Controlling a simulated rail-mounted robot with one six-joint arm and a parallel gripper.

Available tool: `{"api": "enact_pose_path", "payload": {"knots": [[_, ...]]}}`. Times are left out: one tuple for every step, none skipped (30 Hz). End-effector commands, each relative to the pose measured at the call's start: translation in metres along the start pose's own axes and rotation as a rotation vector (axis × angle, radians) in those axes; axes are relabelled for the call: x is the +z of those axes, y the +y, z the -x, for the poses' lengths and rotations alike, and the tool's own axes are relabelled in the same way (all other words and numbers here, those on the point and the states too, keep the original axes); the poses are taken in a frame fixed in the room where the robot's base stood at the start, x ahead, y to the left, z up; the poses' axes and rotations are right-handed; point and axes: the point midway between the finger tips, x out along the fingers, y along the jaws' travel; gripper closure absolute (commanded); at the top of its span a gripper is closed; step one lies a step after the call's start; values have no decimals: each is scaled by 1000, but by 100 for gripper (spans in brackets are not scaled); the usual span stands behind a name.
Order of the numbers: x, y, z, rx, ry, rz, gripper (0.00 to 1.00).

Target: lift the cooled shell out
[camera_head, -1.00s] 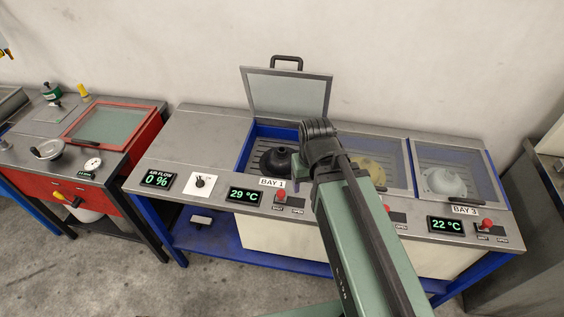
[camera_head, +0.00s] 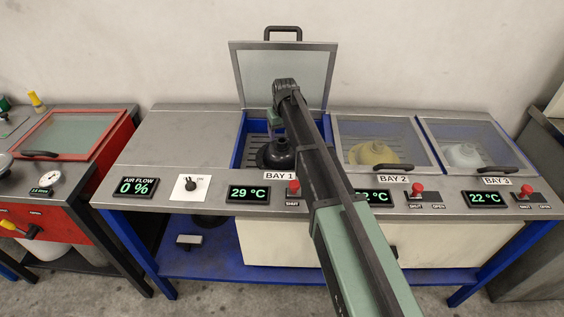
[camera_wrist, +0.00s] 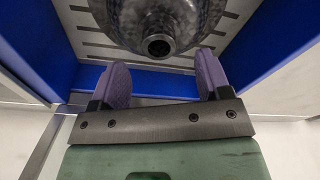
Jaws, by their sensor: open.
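The dark dome-shaped shell (camera_head: 276,154) sits in bay 1 (camera_head: 240,146), whose lid (camera_head: 283,75) stands open. The bay 1 display (camera_head: 249,194) reads 29 °C. In the wrist view the shell (camera_wrist: 170,15) looks grey and speckled, with a round hollow neck facing the camera. My gripper (camera_wrist: 164,78) is open and empty, with its two purple fingers apart. The shell's neck is beyond the fingertips, roughly centred between them; I see no contact. In the head view my arm covers the right part of bay 1.
Bay 2 (camera_head: 376,153) holds a yellowish shell and bay 3 (camera_head: 466,157) a pale one, both under shut clear lids. The air flow display (camera_head: 136,187) reads 0 %. The bench top left of bay 1 (camera_head: 183,142) is bare. A red-framed machine (camera_head: 75,132) stands further left.

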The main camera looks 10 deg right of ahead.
Motion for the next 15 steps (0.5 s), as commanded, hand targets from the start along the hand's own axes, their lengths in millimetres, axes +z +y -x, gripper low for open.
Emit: {"api": "enact_pose_path", "payload": {"knots": [[0,0,-2,0,0,0,29],[0,0,-1,0,0,0,29],[0,0,-3,0,0,0,29],[0,0,-6,0,0,0,29],[0,0,-10,0,0,0,29],[0,1,-18,0,0,0,29],[0,1,-24,0,0,0,29],[0,2,-31,0,0,0,29],[1,2,-40,0,0,0,29],[1,2,-46,0,0,0,29],[1,2,-51,0,0,0,29],[0,2,-55,0,0,0,29],[0,2,-56,0,0,0,29],[0,2,-56,0,0,0,29],[0,2,-54,0,0,0,29]]}}
